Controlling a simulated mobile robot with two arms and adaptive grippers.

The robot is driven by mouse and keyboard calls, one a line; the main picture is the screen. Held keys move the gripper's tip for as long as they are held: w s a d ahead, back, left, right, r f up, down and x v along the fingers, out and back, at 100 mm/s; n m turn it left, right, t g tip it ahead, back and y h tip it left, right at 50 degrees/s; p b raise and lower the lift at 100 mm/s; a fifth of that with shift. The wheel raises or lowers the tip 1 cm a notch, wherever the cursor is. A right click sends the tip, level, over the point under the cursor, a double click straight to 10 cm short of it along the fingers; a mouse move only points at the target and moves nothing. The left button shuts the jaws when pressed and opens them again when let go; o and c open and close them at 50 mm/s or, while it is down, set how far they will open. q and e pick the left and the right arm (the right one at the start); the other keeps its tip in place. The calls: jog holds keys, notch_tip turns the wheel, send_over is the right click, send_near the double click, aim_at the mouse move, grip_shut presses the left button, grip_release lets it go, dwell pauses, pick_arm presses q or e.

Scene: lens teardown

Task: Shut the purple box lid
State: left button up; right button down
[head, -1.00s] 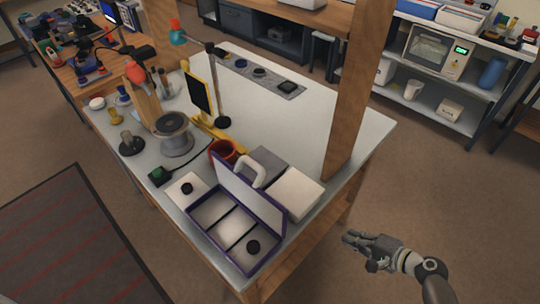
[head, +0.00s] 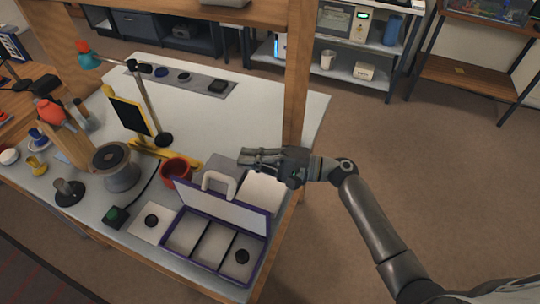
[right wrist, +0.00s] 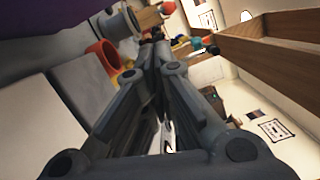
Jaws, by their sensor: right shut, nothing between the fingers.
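The purple box (head: 226,283) sits at the near edge of the white table, with compartments inside and a black round part (head: 242,256) in the right one. Its lid (head: 221,208) stands open at the back edge, pale inside with a purple rim. My right gripper (head: 243,157) is shut and empty, in the air behind the lid, above the grey and white blocks. It does not appear to touch the lid. In the right wrist view its fingers (right wrist: 160,55) are together, and a dark purple surface, probably the lid (right wrist: 40,18), fills the upper left corner. My left gripper is out of view.
Behind the lid are a white handle (head: 218,184), a red mug (head: 177,173) and a white block (head: 262,192). A wooden post (head: 296,80) rises beyond my right gripper. A white card (head: 143,233) with a black part lies left of the box.

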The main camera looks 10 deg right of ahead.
aim_at(223, 198)
jog(key=s+a+p, duration=0.1)
jog(key=s+a+r+p, duration=0.1)
jog(key=a, duration=0.1)
jog(key=shift+s+a, duration=0.1)
jog(key=shift+s, duration=0.3)
jog(key=shift+f, duration=0.1)
jog(key=shift+s, duration=0.1)
